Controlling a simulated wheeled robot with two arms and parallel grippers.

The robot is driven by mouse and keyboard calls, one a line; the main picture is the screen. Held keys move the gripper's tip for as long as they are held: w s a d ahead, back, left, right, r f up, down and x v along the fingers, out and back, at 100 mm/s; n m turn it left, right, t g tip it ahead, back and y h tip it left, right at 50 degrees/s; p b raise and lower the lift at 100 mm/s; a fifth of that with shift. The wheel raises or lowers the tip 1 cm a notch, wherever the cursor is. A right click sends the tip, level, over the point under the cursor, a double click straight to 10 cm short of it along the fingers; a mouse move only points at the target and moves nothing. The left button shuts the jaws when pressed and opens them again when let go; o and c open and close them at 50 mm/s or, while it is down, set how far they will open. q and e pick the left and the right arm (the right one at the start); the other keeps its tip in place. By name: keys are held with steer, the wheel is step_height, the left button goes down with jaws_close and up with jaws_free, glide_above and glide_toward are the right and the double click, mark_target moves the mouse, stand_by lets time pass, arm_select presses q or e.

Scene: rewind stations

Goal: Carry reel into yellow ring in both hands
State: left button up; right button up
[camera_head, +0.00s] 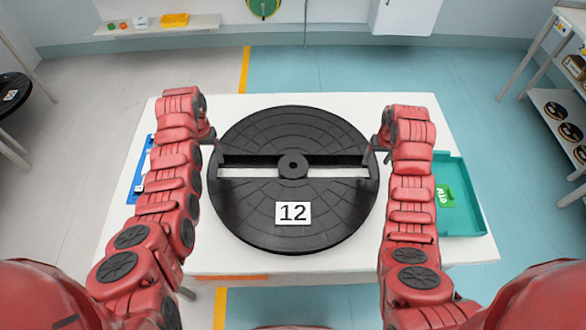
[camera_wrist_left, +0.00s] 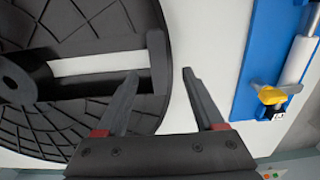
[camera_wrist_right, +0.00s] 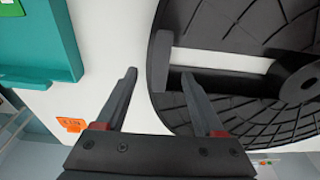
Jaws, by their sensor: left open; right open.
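The reel (camera_head: 293,232) is a large black disc with a round hub, two long slots and a white label "12". It lies flat on the white table. My left gripper (camera_head: 213,143) is open at the reel's left edge; in the left wrist view its fingers (camera_wrist_left: 159,76) lie either side of the rim by the slot. My right gripper (camera_head: 377,147) is open at the right edge; in the right wrist view its fingers (camera_wrist_right: 159,77) likewise lie either side of the rim. Contact cannot be told. No yellow ring is visible in these views.
The white table (camera_head: 345,98) carries a teal tray (camera_head: 465,205) with a green label at right and a blue item (camera_head: 141,172) at left, partly behind my arm. A yellow floor line (camera_head: 245,70) runs beyond the table. Shelves (camera_head: 545,100) stand far right; another black disc (camera_head: 12,92) is far left.

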mark_target(213, 165)
arm_select(q)
step_height(213, 165, down, 4)
arm_select(e)
steer(key=f, duration=0.4)
steer(key=shift+w+d, duration=0.1)
steer(key=shift+w, duration=0.2)
arm_select(q)
steer(key=shift+f, duration=1)
arm_select(e)
steer(key=shift+w+f, duration=0.15)
steer(key=shift+f, duration=0.8)
arm_select(q)
jaws_close()
arm_select(e)
jaws_close()
